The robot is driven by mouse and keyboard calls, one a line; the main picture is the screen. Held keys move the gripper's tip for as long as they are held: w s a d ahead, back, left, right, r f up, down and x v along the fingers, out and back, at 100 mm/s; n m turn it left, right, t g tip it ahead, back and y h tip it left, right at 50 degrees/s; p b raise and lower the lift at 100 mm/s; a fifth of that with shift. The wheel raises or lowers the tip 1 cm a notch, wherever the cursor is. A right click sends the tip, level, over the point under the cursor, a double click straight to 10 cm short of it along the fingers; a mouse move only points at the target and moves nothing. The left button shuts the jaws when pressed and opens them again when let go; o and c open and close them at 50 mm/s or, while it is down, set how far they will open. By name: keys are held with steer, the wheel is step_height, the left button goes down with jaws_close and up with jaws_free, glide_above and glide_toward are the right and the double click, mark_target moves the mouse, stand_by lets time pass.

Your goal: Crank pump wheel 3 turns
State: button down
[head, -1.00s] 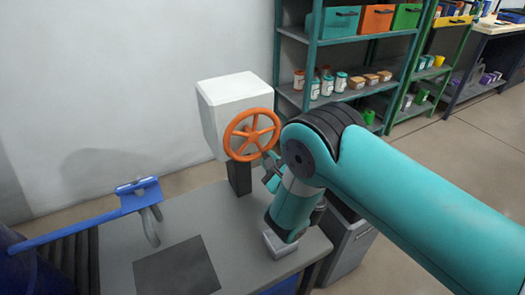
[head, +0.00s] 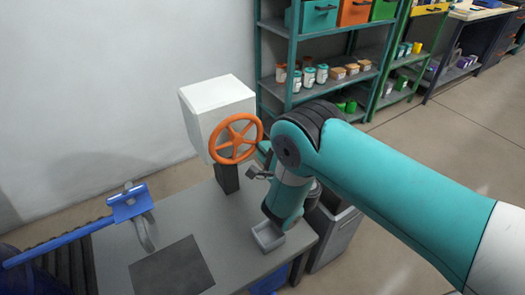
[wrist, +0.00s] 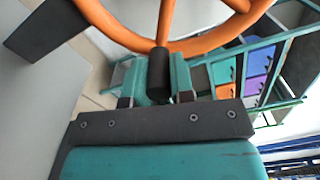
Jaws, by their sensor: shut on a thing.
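The orange pump wheel (head: 236,139) is mounted on the front of a white box (head: 217,105) on a dark post. A black handle (wrist: 160,73) sticks out from the rim there. In the head view my gripper (head: 262,168) is at the lower right of the wheel, partly hidden by my arm.
The post stands on a grey table (head: 215,225) with a dark mat (head: 172,270) and a small grey tray (head: 268,236). A blue bar with a grey hook (head: 143,232) is at the left. Shelves (head: 330,85) stand behind, and a grey bin (head: 335,235) is beside the table.

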steer(key=shift+s+a+r, duration=0.1)
steer(key=shift+a, duration=0.1)
steer(key=c, duration=1)
jaws_free()
steer(key=shift+d, duration=0.1)
steer(key=p, duration=0.5)
steer(key=shift+d+r, duration=0.1)
steer(key=shift+r, duration=0.25)
steer(key=shift+s+p, duration=0.15)
steer(key=shift+p, duration=0.75)
